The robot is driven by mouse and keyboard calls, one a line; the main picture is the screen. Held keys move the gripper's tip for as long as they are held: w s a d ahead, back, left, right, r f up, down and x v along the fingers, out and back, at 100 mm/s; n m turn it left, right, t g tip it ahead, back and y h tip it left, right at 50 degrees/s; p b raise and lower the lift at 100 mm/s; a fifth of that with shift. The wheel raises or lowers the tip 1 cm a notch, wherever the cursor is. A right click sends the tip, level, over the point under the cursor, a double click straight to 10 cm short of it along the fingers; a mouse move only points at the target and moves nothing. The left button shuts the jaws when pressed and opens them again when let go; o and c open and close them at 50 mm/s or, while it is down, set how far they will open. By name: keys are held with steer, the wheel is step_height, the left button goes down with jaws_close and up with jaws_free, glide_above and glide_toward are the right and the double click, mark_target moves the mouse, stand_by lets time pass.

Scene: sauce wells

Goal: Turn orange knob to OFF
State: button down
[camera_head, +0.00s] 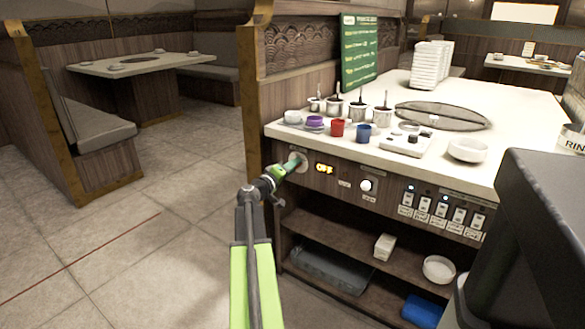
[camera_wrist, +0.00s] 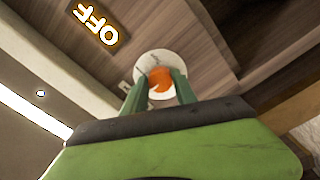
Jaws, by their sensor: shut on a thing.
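The orange knob (camera_wrist: 160,82) sits on a round pale plate (camera_wrist: 153,62) on the wooden counter front. In the wrist view my gripper (camera_wrist: 160,90) has one green finger on each side of the knob and is shut on it. In the head view my gripper (camera_head: 294,164) reaches the panel at the left end of the counter front and hides most of the knob. A lit OFF sign (camera_head: 324,169) is just right of the knob; it also shows in the wrist view (camera_wrist: 96,22). The knob's pointing direction cannot be told.
A white knob (camera_head: 366,185) and several switches (camera_head: 441,209) are farther right on the panel. The white countertop (camera_head: 500,112) above holds cups, sauce pots and bowls. An open shelf (camera_head: 335,232) is below. The tiled floor at left is clear.

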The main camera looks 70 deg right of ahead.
steer(key=c, duration=1)
jaws_free()
steer(key=v, duration=1.7)
steer(key=shift+a, duration=0.25)
steer(key=shift+w, duration=0.15)
